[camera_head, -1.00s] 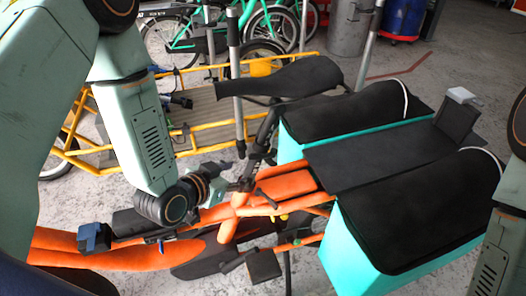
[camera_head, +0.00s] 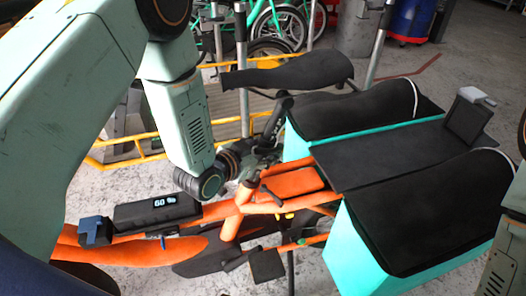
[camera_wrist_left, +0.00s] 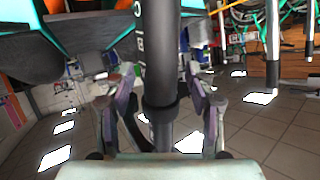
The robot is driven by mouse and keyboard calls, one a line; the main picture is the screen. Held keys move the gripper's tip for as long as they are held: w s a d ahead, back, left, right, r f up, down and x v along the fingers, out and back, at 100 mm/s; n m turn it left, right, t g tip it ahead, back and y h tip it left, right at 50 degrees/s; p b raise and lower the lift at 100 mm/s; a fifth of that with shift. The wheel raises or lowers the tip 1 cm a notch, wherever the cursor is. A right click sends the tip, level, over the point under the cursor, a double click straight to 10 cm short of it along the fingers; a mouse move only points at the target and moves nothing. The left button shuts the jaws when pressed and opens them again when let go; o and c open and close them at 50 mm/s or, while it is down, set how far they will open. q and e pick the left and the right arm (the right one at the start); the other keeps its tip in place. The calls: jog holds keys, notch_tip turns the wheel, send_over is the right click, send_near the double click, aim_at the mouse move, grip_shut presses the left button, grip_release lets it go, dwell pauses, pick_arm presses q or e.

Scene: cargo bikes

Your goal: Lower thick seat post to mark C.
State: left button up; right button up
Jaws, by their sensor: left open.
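The thick dark seat post (camera_head: 279,113) rises at a tilt from the orange bike frame to the black saddle (camera_head: 290,71). In the left wrist view the post (camera_wrist_left: 159,60) runs down the middle, with pale marks on its side; the top one looks like a C, the others are too small to read. A dark collar (camera_wrist_left: 161,109) surrounds it lower down. My left gripper (camera_head: 266,150) is at the post below the saddle. In the wrist view its open fingers (camera_wrist_left: 160,112) stand on either side of the post, with gaps visible. My right gripper is out of view.
A battery (camera_head: 157,210) with a lit display lies on the orange frame (camera_head: 290,182). Teal cargo boxes with black covers (camera_head: 420,215) stand close at the right. A yellow-railed cargo bike (camera_head: 120,150) is behind. Grey floor shows beyond.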

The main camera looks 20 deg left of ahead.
pick_arm(q)
jog(key=shift+w+f, duration=0.1)
jog(key=shift+w, duration=0.05)
jog(key=shift+c, duration=0.2)
jog(key=c, duration=0.3)
grip_shut()
